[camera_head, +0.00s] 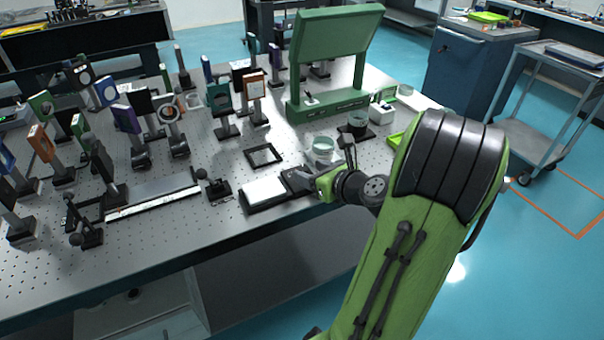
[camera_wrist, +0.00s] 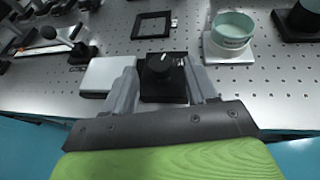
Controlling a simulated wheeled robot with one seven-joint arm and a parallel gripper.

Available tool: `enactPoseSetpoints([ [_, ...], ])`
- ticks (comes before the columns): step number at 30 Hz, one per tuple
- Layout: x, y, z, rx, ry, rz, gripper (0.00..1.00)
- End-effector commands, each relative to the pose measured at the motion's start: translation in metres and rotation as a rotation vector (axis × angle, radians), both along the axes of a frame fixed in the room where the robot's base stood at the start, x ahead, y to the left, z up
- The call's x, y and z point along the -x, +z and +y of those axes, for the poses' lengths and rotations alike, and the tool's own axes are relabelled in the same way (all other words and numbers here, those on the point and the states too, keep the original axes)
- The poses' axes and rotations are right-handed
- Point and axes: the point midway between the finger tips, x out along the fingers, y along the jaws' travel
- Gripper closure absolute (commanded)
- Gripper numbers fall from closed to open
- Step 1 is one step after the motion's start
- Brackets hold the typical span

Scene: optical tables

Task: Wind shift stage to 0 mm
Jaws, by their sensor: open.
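My gripper (camera_wrist: 161,82) is open, its two grey fingers on either side of a black block with a round black knob (camera_wrist: 160,66) in the wrist view. A white mark shows on the knob; I cannot tell whether the fingers touch it. A white-topped plate (camera_wrist: 108,76) lies just left of the fingers; it also shows in the head view (camera_head: 266,191). In the head view my gripper (camera_head: 303,181) is low at the table's front edge. A long rail with a pale scale strip (camera_head: 153,203) lies further left, with a black ball-ended handle (camera_head: 201,174) at its right end. No scale reading is legible.
A black square frame (camera_head: 263,155) lies behind the plate. A glass dish (camera_head: 322,149) stands behind my gripper, and a darker cup (camera_head: 357,123) beyond it. A green raised panel (camera_head: 335,45) stands behind. Several mounted optics crowd the left of the perforated table.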

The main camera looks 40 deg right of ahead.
Motion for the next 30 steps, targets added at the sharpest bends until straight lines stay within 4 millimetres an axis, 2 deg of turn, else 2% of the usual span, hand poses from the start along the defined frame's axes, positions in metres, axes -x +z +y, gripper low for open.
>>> enactPoseSetpoints([
  [3, -0.023, -0.012, -0.002, 0.001, 0.005, 0.0, 0.43],
  [6, -0.035, -0.016, -0.004, 0.001, 0.003, 0.001, 0.43],
  [16, -0.041, -0.017, -0.005, 0.001, -0.001, 0.001, 0.43],
  [26, -0.04, -0.017, -0.005, 0.001, 0.0, 0.002, 0.94],
  [30, -0.04, -0.017, -0.005, 0.0, 0.004, 0.002, 0.94],
])
